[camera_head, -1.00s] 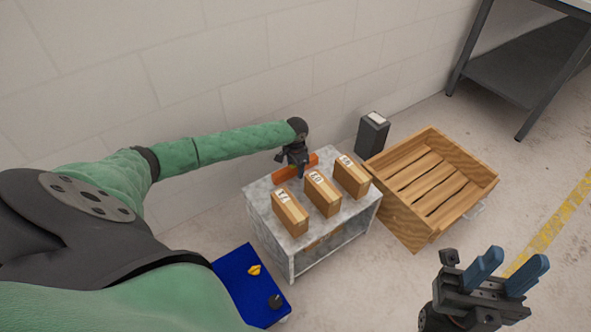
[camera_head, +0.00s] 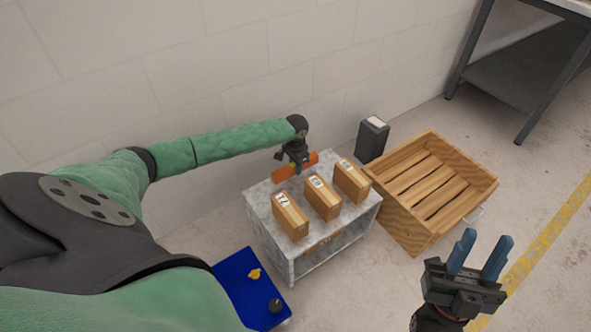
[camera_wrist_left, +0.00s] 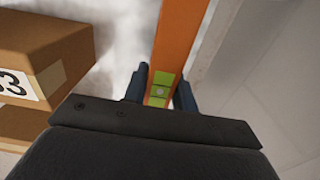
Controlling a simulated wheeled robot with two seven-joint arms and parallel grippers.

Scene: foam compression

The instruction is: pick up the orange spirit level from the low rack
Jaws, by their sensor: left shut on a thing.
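The orange spirit level (camera_head: 283,174) is at the back of the low rack (camera_head: 272,235), behind the cardboard boxes. My left gripper (camera_head: 297,166) is shut on it near its middle. In the left wrist view the orange bar (camera_wrist_left: 181,45) runs between the two blue fingers of my left gripper (camera_wrist_left: 159,88), with its green vial window at the grip. The level appears slightly above the rack top. My right gripper (camera_head: 479,258) is at the lower right, empty, with its two blue fingers apart.
Several boxes, one of them (camera_head: 291,216) at the front left, stand in a row on the rack. A wooden crate (camera_head: 463,209) and a dark bin (camera_head: 372,141) are to the right. A blue box (camera_head: 235,285) is at the rack's left front. The wall is close behind.

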